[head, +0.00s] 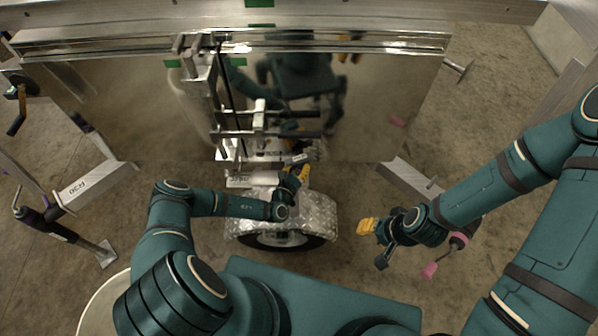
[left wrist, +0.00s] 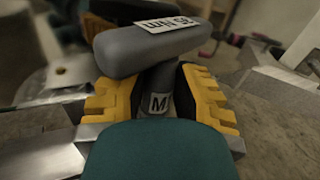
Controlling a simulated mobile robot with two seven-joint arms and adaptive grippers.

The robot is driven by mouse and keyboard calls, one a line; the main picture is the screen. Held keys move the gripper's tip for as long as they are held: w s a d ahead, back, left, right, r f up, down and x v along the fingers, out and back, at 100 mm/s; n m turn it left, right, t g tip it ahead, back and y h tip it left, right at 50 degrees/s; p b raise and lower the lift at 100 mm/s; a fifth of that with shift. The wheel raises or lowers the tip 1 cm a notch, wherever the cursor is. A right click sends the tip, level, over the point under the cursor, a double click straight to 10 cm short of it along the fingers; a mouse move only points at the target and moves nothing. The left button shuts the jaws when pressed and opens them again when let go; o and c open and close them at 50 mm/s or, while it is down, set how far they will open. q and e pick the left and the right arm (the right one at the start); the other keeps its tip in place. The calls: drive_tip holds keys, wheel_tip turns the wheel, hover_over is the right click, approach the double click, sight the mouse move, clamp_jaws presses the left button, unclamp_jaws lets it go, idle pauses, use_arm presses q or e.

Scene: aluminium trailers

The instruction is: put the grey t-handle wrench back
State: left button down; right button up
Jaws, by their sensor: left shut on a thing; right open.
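The grey t-handle wrench (left wrist: 150,50) is held in my left gripper (left wrist: 158,100), seen close up in the left wrist view. Its thick grey crossbar carries a white label with dark letters, and its stem, marked M, runs down between the yellow fingers. In the head view my left gripper (head: 301,175) is above the diamond-plate wheel fender (head: 322,212), in front of the trailer side. The lower end of the stem is hidden. My right gripper (head: 374,243) is open and empty, right of the fender. I cannot make out the wrench's storage place.
The polished trailer panel (head: 400,95) stands ahead and mirrors my body. A metal rack of bars and clamps (head: 215,90) is fixed to its face. A jack leg (head: 58,228) stands at left. A pink-ended part (head: 430,270) is close beside my right gripper. Concrete floor is open around.

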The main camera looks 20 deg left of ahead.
sight(298, 173)
use_arm(q)
drive_tip(key=shift+w+f+b, duration=0.2)
drive_tip(key=shift+f+b, duration=0.7)
drive_tip(key=shift+f, duration=0.8)
drive_tip(key=shift+f, duration=0.2)
drive_tip(key=c, duration=0.9)
unclamp_jaws()
drive_tip(key=shift+o, duration=0.2)
drive_tip(key=shift+r, duration=0.15)
